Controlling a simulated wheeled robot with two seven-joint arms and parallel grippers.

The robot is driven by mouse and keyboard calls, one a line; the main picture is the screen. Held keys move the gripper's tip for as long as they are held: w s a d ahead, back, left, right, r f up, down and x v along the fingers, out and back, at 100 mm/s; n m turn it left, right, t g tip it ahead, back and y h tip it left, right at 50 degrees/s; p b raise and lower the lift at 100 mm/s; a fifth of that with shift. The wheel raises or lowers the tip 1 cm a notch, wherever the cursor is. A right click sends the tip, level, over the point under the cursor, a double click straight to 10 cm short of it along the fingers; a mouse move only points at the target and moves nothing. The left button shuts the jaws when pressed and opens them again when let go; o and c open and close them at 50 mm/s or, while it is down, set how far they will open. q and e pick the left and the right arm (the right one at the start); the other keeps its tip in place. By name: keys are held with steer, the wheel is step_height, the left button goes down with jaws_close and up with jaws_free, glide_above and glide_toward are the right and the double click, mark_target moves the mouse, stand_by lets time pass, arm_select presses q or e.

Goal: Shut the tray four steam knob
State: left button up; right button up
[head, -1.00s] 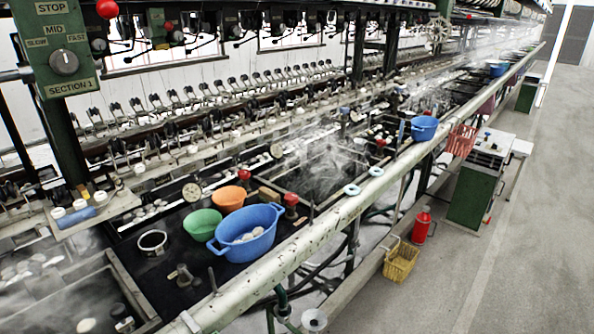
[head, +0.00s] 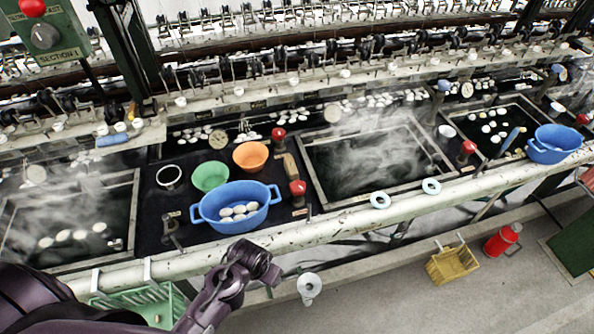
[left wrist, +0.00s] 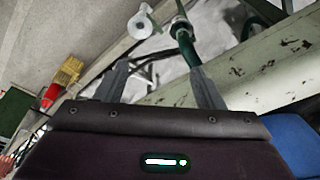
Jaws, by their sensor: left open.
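Red knobs stand on the bench: one right of the blue tub (head: 297,188), one behind it (head: 278,134) and one farther right (head: 468,148). Pale ring-shaped pieces sit on the front rail (head: 380,201), (head: 432,186), and a white one hangs below it (head: 309,287). No tray number is readable, so I cannot tell which is the tray four steam knob. My left gripper (head: 266,267) is in front of the rail, below the blue tub. In the left wrist view its fingers (left wrist: 158,70) are apart and empty, with a green pipe (left wrist: 185,38) beyond. My right gripper is out of view.
The pale front rail (head: 330,226) runs across the bench. Steaming trays lie in the middle (head: 310,180) and at the left. Green (head: 209,176) and orange (head: 250,155) bowls stand behind the tub. A yellow basket (head: 452,264) and red canister (head: 502,241) stand on the floor.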

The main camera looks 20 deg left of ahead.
arm_select(q)
step_height(320, 180, up, 8)
steer(key=w+p, duration=0.2)
step_height(320, 180, up, 9)
steer(key=g+p, duration=0.3)
steer(key=p, duration=0.1)
glide_above(298, 186)
steer(key=shift+w+r, duration=0.15)
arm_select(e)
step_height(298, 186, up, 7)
arm_select(q)
steer(key=shift+f, duration=0.5)
step_height(298, 186, down, 6)
steer(key=b, duration=0.4)
steer(key=shift+f+b, duration=0.1)
steer(key=shift+b, duration=0.2)
steer(key=shift+f+b, duration=0.25)
steer(key=shift+b, duration=0.1)
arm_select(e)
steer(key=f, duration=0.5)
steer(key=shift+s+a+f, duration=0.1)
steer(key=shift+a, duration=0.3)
